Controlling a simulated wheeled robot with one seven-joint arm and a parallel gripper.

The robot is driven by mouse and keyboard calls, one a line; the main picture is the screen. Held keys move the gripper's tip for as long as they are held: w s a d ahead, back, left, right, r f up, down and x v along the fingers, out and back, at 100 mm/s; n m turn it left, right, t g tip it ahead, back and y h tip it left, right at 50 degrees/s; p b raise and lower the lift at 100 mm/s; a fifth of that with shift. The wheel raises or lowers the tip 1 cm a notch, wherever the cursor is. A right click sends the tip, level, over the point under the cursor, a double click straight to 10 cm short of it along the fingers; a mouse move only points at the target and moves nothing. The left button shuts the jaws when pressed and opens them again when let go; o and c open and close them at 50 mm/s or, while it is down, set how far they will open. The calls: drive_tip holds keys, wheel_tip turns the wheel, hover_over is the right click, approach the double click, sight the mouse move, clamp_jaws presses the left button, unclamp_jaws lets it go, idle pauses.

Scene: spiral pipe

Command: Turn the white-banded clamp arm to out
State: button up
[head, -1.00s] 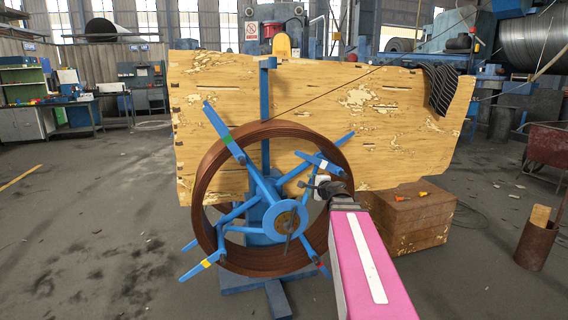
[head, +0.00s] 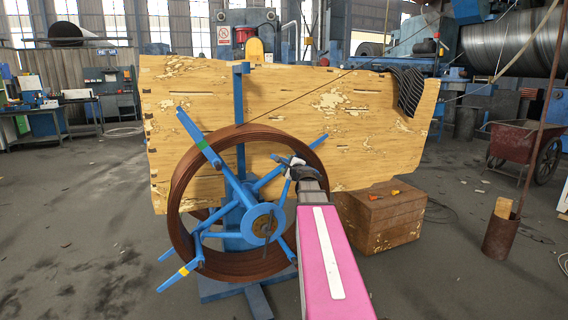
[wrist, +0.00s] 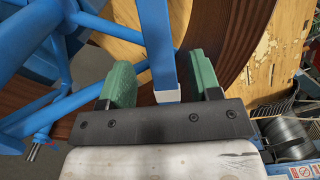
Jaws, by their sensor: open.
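The white-banded clamp arm (wrist: 158,45) is a blue bar whose end carries a white band (wrist: 168,97) in the wrist view. It lies between the two green fingers of my gripper (wrist: 160,68). The fingers are open, with a gap on the left of the bar and a narrower one on the right. In the head view my gripper (head: 297,166) is at the upper right of the blue spoked reel (head: 262,222), hiding much of this arm. Other clamp arms show a green band (head: 202,144) at upper left and a yellow band (head: 184,271) at lower left.
A brown coil (head: 180,205) surrounds the spokes. A large wooden panel (head: 370,130) stands behind the reel. A wooden crate (head: 385,222) with small tools on top stands right of my arm. A rusty bin (head: 503,238) stands further right. The floor at left is open.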

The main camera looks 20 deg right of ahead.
sight(285, 161)
drive_tip(key=w, duration=0.4)
drive_tip(key=shift+w, duration=0.2)
clamp_jaws()
drive_tip(key=shift+d+r+m, duration=0.65)
drive_tip(key=shift+r+m, duration=0.15)
drive_tip(key=shift+r, duration=0.15)
drive_tip(key=shift+d+r+m, duration=0.6)
drive_tip(key=shift+r+m, duration=0.2)
drive_tip(key=shift+r, duration=0.1)
unclamp_jaws()
drive_tip(key=shift+c, duration=0.2)
drive_tip(key=shift+w+d+r, duration=0.1)
drive_tip(key=shift+c, duration=0.4)
